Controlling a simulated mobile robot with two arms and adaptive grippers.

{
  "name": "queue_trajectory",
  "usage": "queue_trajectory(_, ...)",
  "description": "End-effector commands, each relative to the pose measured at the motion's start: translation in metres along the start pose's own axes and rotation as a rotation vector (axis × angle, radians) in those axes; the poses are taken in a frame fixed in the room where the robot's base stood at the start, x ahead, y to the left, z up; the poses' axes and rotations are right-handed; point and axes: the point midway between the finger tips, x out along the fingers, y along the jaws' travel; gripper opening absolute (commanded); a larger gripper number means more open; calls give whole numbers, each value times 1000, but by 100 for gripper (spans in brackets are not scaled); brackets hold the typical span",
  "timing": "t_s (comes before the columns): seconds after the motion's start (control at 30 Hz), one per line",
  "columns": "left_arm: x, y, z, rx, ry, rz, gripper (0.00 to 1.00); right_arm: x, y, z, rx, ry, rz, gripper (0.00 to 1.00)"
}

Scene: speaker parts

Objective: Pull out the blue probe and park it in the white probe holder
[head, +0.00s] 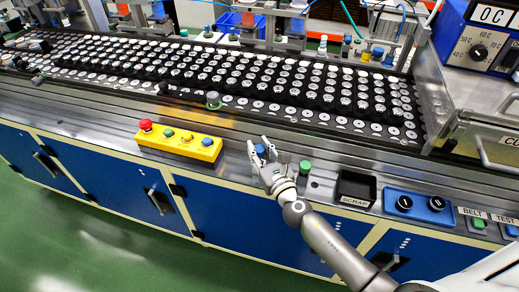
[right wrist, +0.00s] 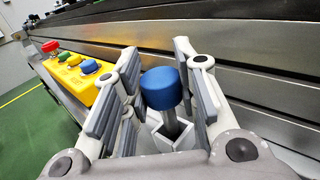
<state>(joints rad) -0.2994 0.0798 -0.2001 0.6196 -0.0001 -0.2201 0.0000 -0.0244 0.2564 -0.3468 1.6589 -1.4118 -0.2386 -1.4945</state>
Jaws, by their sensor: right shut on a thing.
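The blue probe (right wrist: 161,88) has a round blue cap on a metal shaft. In the right wrist view it stands between my right gripper's (right wrist: 160,95) fingers, and its shaft runs down into a white square holder (right wrist: 185,157). The blue cap (head: 260,150) also shows in the head view, between the fingertips of my right gripper (head: 261,151) at the bench's front ledge. The gripper is shut on the probe. The fingers hide parts of the holder, and I cannot tell how deep the shaft sits. My left gripper is out of view.
A green-capped piece (head: 305,167) stands just right of my right gripper. A yellow button box (head: 178,141) lies to its left, a black scrap tray (head: 355,189) to its right. Behind runs a conveyor bed (head: 250,105) full of round parts.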

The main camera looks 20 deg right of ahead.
Motion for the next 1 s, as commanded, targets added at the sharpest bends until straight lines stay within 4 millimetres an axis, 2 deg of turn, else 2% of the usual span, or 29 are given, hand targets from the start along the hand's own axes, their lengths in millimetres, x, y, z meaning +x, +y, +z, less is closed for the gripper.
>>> queue_trajectory(1.0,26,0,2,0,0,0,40,0,0,-26,0,-1,0,4)
